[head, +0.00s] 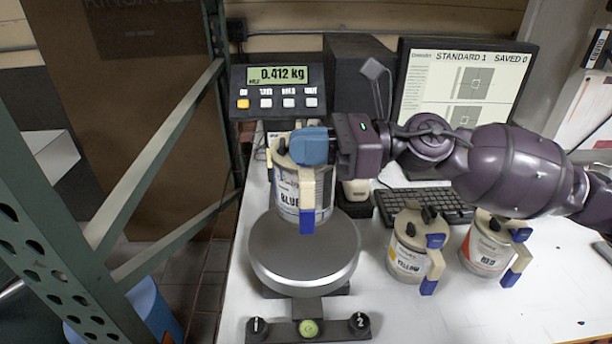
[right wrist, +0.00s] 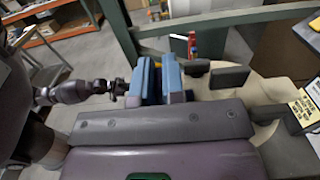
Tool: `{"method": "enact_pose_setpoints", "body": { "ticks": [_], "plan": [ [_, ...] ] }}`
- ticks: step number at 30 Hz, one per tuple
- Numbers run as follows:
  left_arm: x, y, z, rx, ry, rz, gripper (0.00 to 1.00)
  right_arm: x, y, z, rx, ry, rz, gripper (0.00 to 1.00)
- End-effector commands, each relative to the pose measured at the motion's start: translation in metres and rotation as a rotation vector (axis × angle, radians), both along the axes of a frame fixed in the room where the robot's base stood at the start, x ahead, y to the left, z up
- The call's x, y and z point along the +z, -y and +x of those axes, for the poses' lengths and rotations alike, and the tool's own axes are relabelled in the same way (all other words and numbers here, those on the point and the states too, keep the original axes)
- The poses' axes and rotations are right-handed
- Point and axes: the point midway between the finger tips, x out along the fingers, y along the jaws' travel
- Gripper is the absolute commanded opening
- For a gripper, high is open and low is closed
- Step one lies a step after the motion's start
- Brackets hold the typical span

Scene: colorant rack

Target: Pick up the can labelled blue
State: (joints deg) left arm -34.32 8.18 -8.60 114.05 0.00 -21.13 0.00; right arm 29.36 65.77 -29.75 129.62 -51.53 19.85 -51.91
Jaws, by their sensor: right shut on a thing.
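The can labelled BLUE (head: 290,196) is a pale, upright can with a blue-and-cream handle. It is at the back of the round scale plate (head: 304,262); I cannot tell whether its base touches the plate. My right gripper (head: 310,146) reaches in from the right and is shut on the can at its top, near the handle. Its blue fingers also show in the right wrist view (right wrist: 165,80), beside a cream surface with dark knobs. In that view my left arm shows small at the left; its jaw state is unclear.
The scale display (head: 277,75) reads 0.412 kg. A YELLOW can (head: 407,258) and a RED can (head: 482,250) stand right of the scale. A keyboard (head: 425,204) and monitor (head: 462,85) are behind. A green metal frame (head: 70,215) stands at the left. Knobs are at the front.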

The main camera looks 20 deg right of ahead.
Motion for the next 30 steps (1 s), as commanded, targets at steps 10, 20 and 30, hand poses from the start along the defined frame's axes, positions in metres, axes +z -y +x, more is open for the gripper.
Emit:
{"method": "enact_pose_setpoints", "body": {
  "ticks": [10, 20, 30],
  "plan": [
    [0.001, 0.0, 0.001, 0.0, 0.003, 0.0, 0.0, 0.085, 0.0, 0.0, -0.001, 0.009, -0.002, 0.0],
    [-0.001, 0.0, -0.001, 0.0, -0.002, 0.0, 0.0, 0.12, 0.0, 0.0, 0.0, 0.003, 0.001, 0.0],
    [-0.002, -0.001, -0.004, 0.002, -0.008, 0.0, 0.0, 0.122, 0.001, 0.0, -0.004, 0.002, 0.002, 0.0]
  ]
}}
